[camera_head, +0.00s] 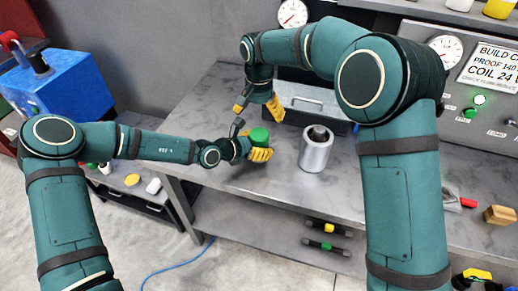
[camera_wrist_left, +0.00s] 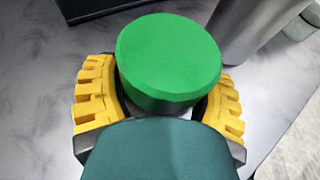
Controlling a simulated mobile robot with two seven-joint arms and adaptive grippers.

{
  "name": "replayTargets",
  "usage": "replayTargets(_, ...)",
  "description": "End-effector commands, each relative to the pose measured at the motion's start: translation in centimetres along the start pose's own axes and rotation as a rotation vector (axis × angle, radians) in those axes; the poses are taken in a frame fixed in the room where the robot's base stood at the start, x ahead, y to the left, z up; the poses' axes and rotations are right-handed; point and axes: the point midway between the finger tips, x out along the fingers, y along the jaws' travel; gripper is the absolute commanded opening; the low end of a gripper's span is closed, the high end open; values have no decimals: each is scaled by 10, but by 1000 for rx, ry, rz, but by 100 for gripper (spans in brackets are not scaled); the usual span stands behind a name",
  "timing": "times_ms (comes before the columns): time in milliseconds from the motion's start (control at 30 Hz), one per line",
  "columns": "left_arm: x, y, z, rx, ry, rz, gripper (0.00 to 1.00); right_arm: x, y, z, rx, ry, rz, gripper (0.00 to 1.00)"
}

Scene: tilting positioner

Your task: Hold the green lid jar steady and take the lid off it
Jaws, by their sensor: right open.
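The green lid jar stands at the table's left front part, with its green lid (camera_head: 259,136) on top. The lid also shows large from above in the left wrist view (camera_wrist_left: 168,60); the jar's body is mostly hidden below it. My left gripper (camera_head: 258,153) is shut on the jar, its yellow fingers on either side of the body below the lid (camera_wrist_left: 160,100). My right gripper (camera_head: 258,108) is open and empty, above and behind the lid, with its fingers apart and pointing down.
A grey metal cylinder (camera_head: 316,152) stands on the table (camera_head: 215,100) just right of the jar. A grey case (camera_head: 305,100) lies behind. A wooden block (camera_head: 499,215) lies at the right front.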

Motion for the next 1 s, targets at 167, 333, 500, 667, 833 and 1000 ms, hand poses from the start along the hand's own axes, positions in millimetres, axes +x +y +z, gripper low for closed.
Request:
replayTargets(167,0,0,0,0,0,0,24,0,0,0,0,0,0,92)
replayTargets(333,0,0,0,0,0,0,0,0,0,0,37,0,0,92)
replayTargets(500,0,0,0,0,0,0,0,0,0,0,232,-1,0,92)
replayTargets(667,0,0,0,0,0,0,0,0,0,0,530,-4,0,92)
replayTargets(833,0,0,0,0,0,0,0,0,0,0,837,-6,0,92)
replayTargets(1000,0,0,0,0,0,0,0,0,0,0,1057,-9,-1,92)
